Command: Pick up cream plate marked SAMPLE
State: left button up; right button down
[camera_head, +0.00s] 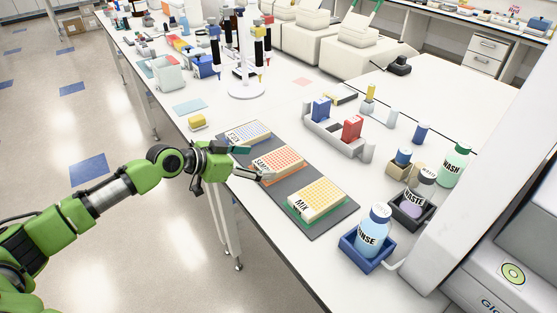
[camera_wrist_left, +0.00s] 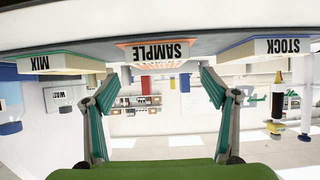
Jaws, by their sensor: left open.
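The cream plate marked SAMPLE (camera_head: 281,160) has orange wells and lies in the middle of a dark grey mat (camera_head: 316,228), between two similar plates. Its labelled side faces my left gripper. In the left wrist view, which is upside down, the SAMPLE plate (camera_wrist_left: 157,50) is centred ahead of the fingers. My left gripper (camera_head: 252,164) is open at the table's left edge, beside the plate's labelled side. In the left wrist view the two fingers (camera_wrist_left: 158,76) are spread wide with nothing held between them. I cannot tell whether a fingertip touches the plate. My right gripper is not in view.
The STOCK plate (camera_head: 247,132) lies behind SAMPLE and the MIX plate (camera_head: 317,200) in front, both close by. A blue holder with the RINSE bottle (camera_head: 374,232) stands front right. A tube rack (camera_head: 338,130) and a pipette stand (camera_head: 246,88) are farther back.

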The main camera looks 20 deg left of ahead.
aim_at(273, 162)
pick_arm(q)
jog(key=shift+w+d+f, duration=0.2)
jog(key=shift+w+d, duration=0.1)
jog(key=shift+w, duration=0.1)
jog(key=shift+w+d+p, duration=0.2)
jog(key=shift+d+p, duration=0.05)
jog(key=shift+p, duration=0.1)
jog(key=p+x, duration=0.1)
jog(key=x, duration=0.2)
jog(key=shift+w+d+f, duration=0.1)
jog(key=shift+d+f, duration=0.05)
jog(key=shift+f, duration=0.1)
jog(key=shift+w+d+f, duration=0.25)
jog(key=shift+w+f, duration=0.05)
jog(key=shift+w, duration=0.05)
jog(key=c, duration=1.2)
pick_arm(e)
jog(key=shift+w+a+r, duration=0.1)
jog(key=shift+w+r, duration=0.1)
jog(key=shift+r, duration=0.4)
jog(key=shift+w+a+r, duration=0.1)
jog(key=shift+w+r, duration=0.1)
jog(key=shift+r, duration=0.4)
